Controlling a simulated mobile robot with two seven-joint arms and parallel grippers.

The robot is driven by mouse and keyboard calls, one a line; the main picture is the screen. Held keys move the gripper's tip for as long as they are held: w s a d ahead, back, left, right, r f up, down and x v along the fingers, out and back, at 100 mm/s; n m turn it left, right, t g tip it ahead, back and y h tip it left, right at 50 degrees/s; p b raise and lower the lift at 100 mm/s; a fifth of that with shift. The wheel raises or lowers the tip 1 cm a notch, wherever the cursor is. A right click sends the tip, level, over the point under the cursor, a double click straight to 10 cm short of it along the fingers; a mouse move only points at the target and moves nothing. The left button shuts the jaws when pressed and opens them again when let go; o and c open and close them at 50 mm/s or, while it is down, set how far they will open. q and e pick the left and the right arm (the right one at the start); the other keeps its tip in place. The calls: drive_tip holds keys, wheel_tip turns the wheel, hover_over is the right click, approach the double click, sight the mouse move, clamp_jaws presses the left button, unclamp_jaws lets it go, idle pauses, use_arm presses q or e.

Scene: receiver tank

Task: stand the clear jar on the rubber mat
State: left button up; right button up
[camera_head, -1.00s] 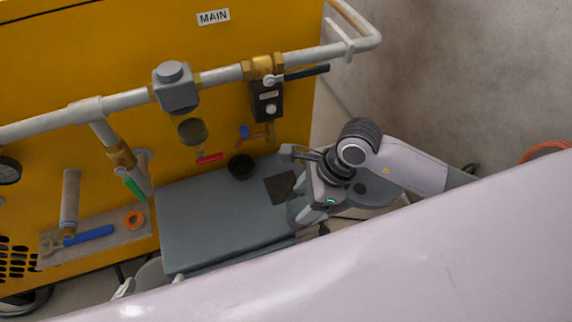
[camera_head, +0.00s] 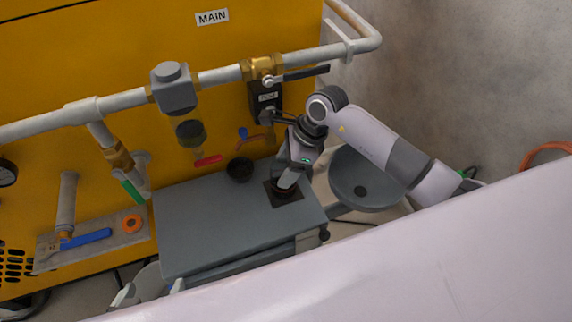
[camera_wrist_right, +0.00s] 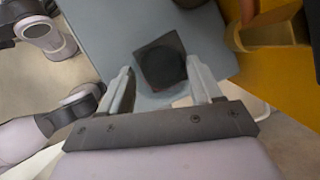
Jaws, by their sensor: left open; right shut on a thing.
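The dark square rubber mat (camera_head: 270,186) lies on the grey bench top near its right end. My right gripper (camera_head: 287,188) points down over the mat from the upper right. Its fingers (camera_wrist_right: 163,92) stand apart in the right wrist view, on either side of the clear jar (camera_wrist_right: 162,68). The jar is see-through and shows only as a faint round outline against the mat. The gripper partly hides it in the head view, and I cannot tell whether its base touches the mat. My left gripper (camera_head: 153,287) is open and empty in front of the bench, at lower left.
A dark cup (camera_head: 240,169) stands on the bench behind the mat. A grey round stool (camera_head: 362,180) is to the right. Pipes, valves and a black-handled lever (camera_head: 300,75) overhang the back. The bench's left half is clear.

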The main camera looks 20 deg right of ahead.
drive_tip(key=shift+f, duration=0.15)
drive_tip(key=o, duration=1.1)
drive_tip(key=s+d, duration=0.1)
drive_tip(key=d, duration=0.3)
drive_tip(key=s+d+r, duration=0.1)
drive_tip(key=d, duration=0.3)
drive_tip(key=s+d, duration=0.1)
drive_tip(key=d, duration=0.3)
drive_tip(key=shift+s+r, duration=0.1)
drive_tip(key=shift+r, duration=0.1)
